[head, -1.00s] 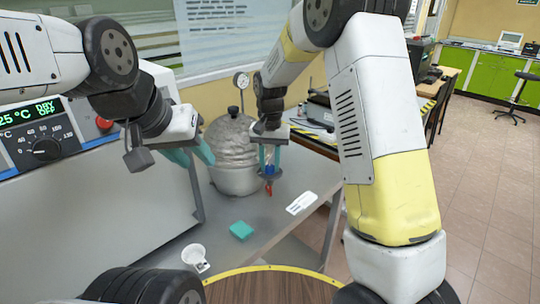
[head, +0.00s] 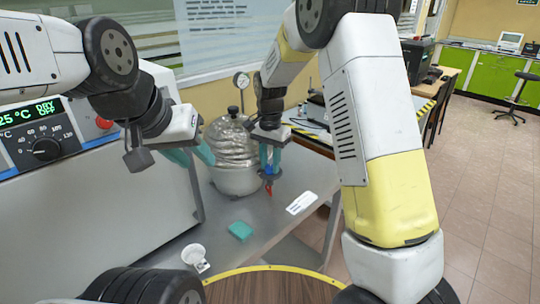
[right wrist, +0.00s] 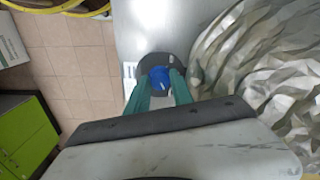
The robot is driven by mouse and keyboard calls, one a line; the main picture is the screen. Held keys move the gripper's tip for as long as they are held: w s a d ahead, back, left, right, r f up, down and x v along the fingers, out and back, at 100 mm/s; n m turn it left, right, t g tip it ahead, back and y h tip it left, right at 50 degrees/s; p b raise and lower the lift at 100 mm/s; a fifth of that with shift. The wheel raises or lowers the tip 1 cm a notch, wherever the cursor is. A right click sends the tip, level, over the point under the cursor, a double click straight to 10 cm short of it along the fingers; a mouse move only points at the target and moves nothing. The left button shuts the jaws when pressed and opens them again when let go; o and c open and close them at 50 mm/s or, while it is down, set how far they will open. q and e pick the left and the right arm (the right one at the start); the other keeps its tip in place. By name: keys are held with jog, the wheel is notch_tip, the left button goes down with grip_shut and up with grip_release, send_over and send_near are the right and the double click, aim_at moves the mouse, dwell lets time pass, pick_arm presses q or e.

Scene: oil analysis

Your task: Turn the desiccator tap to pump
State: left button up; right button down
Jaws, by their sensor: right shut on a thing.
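The desiccator (head: 236,181) is a rounded grey vessel with a shiny, crinkled-looking upper part and a dark lid knob, standing on the grey bench. To its right is the tap, with a blue knob (right wrist: 159,77) over a dark grey disc and a red part (head: 268,190) below. My right gripper (right wrist: 160,84) points down with its teal fingers shut on the blue knob. It also shows in the head view (head: 270,168). The tap's markings cannot be read. My left gripper (head: 191,155) is open and empty, left of the desiccator.
A round gauge (head: 241,82) stands behind the desiccator. A teal block (head: 240,230), a white cup (head: 194,254) and a white label card (head: 301,203) lie on the bench (head: 222,213). A grey apparatus with a lit display (head: 38,110) stands at the left.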

aim_at(270, 166)
jog(key=c, duration=1.1)
grip_release()
jog(key=shift+r, duration=0.15)
notch_tip(270, 166, up, 8)
jog(key=shift+f, duration=0.2)
